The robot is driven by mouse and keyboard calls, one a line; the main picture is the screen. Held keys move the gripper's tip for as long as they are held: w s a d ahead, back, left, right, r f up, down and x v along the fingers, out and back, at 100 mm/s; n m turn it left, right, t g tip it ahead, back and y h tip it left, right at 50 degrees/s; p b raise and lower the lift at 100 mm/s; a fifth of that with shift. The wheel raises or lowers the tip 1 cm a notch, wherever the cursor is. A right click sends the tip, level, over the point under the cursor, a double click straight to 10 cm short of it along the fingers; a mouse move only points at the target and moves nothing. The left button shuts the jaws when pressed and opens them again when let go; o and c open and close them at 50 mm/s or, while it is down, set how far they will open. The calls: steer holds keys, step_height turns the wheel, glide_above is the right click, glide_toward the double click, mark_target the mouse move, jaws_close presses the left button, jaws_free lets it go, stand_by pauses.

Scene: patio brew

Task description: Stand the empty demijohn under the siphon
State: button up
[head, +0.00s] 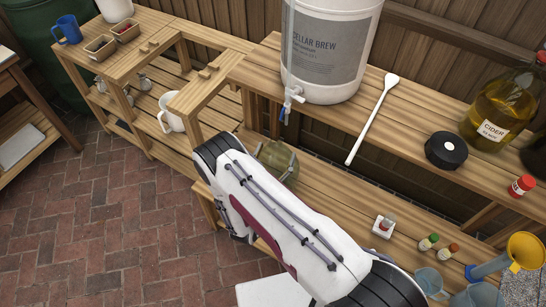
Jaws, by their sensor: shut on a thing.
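A white barrel labelled Cellar Brew (328,45) stands on the upper shelf. Its tap with a blue lever (288,102) hangs over the shelf's front edge; I see no separate siphon tube.
A white paddle (372,118), black round lid (446,150) and amber cider demijohn (505,102) are on the upper shelf. A white jug (171,112) stands left of my arm. Small bottles (428,242), a yellow funnel (524,252) and a blue-grey cup (430,282) are at lower right.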

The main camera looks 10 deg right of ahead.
mark_target(273, 173)
steer(key=shift+s+d+f+x, duration=0.1)
steer(key=shift+d+f+x, duration=0.05)
steer(key=shift+x, duration=0.85)
steer(key=shift+s+d+f+x, duration=0.1)
steer(key=shift+d+f+x, duration=0.1)
steer(key=shift+x, duration=0.85)
steer(key=shift+s+d+f+x, duration=0.1)
steer(key=shift+d+x, duration=0.05)
steer(key=shift+x, duration=0.85)
steer(key=shift+f, duration=0.3)
steer(key=o, duration=2.1)
steer(key=shift+o, duration=0.3)
steer(key=shift+f, duration=0.1)
steer(key=shift+f, duration=0.15)
steer(key=shift+v, duration=5.95)
